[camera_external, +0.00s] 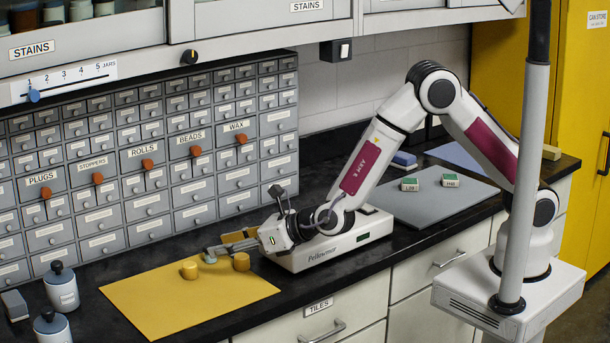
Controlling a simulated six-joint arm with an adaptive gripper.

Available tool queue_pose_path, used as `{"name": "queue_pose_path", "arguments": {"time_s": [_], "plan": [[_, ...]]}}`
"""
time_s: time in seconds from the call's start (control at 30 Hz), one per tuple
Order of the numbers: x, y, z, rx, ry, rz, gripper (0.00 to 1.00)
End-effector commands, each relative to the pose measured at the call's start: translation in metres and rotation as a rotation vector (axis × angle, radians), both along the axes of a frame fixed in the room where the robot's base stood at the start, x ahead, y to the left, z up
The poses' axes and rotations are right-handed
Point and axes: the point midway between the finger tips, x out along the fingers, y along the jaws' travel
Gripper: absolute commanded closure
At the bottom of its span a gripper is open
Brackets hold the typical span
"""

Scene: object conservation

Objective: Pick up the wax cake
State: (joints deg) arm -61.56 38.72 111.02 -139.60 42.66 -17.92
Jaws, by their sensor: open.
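Two short yellow round cakes sit on the yellow mat (185,305), a left one (190,269) and a right one (241,261). They look alike, and I cannot tell which is the wax cake. My gripper (213,252) is open, low over the back right edge of the mat, and points left. Its grey fingertips are just behind the gap between the two cakes. It holds nothing that I can see. Whether a finger touches a cake is unclear.
A white Pellowmar device (330,242) stands right of the mat, under my wrist. Lidded jars (62,287) stand at the left. The drawer cabinet (150,160) rises behind. A grey mat (425,205) with two small green-topped blocks lies at the right. The mat's front is clear.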

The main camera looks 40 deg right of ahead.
Motion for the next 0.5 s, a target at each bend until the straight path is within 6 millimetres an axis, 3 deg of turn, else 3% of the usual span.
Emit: {"name": "queue_pose_path", "arguments": {"time_s": [0.17,0.5], "plan": [[-0.018,0.021,-0.015,-0.037,-0.017,0.078,0.56],[-0.020,0.023,-0.016,-0.041,-0.020,0.086,0.56]]}}
